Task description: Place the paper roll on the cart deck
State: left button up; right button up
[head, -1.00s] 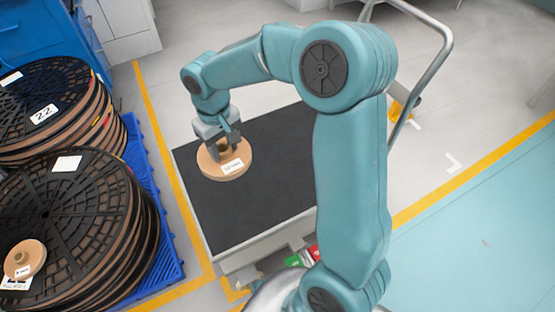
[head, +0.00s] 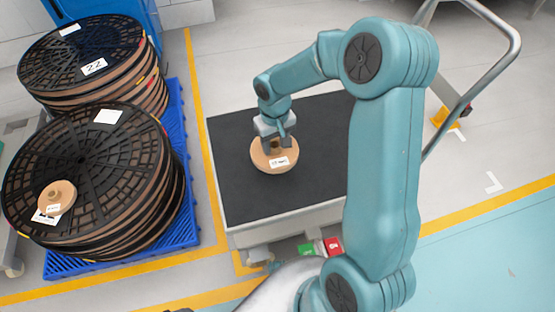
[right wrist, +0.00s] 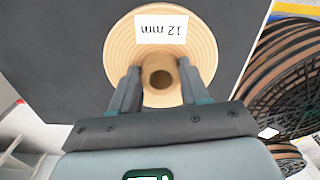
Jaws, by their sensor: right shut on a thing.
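The paper roll (head: 265,163) is a tan disc with a raised hollow core and a white label. The label reads "12 mm" in the right wrist view, where the roll (right wrist: 120,50) lies flat. My right gripper (head: 277,147) is shut on the roll's core, one finger on each side, as the right wrist view shows (right wrist: 160,73). The roll is over the black cart deck (head: 245,200), inside its edges. I cannot tell whether its underside touches the deck. My left gripper is not in view.
Two stacks of black-topped reels (head: 82,160) stand on a blue pallet (head: 190,225) at left. A smaller tan roll (head: 60,195) lies on the nearer stack. The cart's metal handle (head: 495,85) rises at right. Red and green items (head: 322,247) sit by the cart's near edge.

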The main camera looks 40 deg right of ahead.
aim_at(275, 158)
notch_tip(275, 158, down, 8)
jog(key=shift+r+b, duration=0.1)
jog(key=shift+b, duration=0.6)
jog(key=shift+r, duration=0.15)
jog(key=shift+f, duration=0.25)
jog(key=o, duration=1.2)
jog(key=shift+r, duration=0.1)
jog(key=shift+r, duration=0.2)
notch_tip(275, 158, up, 12)
jog(key=p, duration=0.3)
